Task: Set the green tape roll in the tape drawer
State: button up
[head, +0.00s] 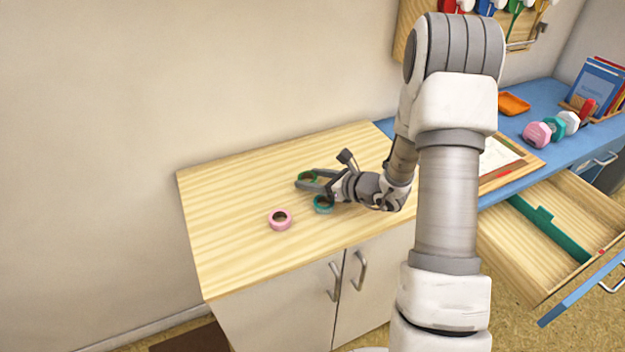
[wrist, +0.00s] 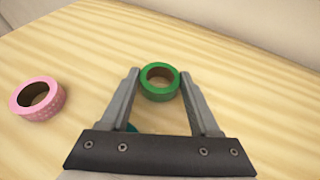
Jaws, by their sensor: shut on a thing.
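The green tape roll (head: 306,176) is at my gripper's fingertips over the light wood worktop, and it also shows between the fingers in the wrist view (wrist: 160,94). My gripper (head: 309,181) is shut on this roll, one finger on each side. I cannot tell whether the roll still touches the wood. A wooden drawer (head: 525,257) stands pulled open at the right, with a green divider (head: 550,229) inside. It is the only open drawer in view; no label shows that it is the tape drawer.
A teal tape roll (head: 323,205) sits close beside my gripper, mostly hidden in the wrist view. A pink tape roll (head: 280,219) lies to its left. My arm stands between the worktop (head: 225,225) and the drawer. The blue counter (head: 545,115) holds an orange tray (head: 514,103).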

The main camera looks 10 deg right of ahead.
jog(key=shift+c, duration=0.8)
jog(key=shift+f, duration=0.2)
jog(key=o, duration=1.5)
jog(key=shift+r, duration=0.1)
